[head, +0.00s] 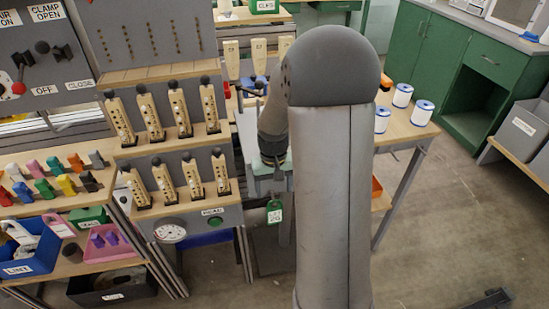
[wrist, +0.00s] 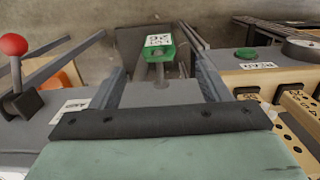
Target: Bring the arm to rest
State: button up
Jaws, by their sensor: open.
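My arm fills the middle of the head view and bends down behind its own grey column. A green tag (wrist: 159,45) hangs beyond the strip.
A rack of several wooden blocks (head: 165,110) stands left of the arm, above a gauge (head: 170,231). White and blue spools (head: 402,95) sit on a table at right. A red-knobbed lever (wrist: 14,45) is left in the wrist view. Floor (head: 440,235) at lower right is mostly open.

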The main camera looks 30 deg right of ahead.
notch_tip(320, 180, up, 12)
jog(key=p, duration=0.1)
jog(key=shift+w+f, duration=0.15)
jog(key=shift+f, duration=0.05)
jog(key=s+a+r+n+p, duration=0.1)
jog(key=s+a+r+p, duration=0.4)
jog(key=s, duration=0.4)
jog(key=s+a+r+n+p, duration=0.2)
jog(key=s+a+r+p, duration=0.4)
jog(key=s+a, duration=0.2)
jog(key=shift+s+a+t, duration=0.3)
jog(key=shift+s+t, duration=0.1)
jog(key=shift+s, duration=0.35)
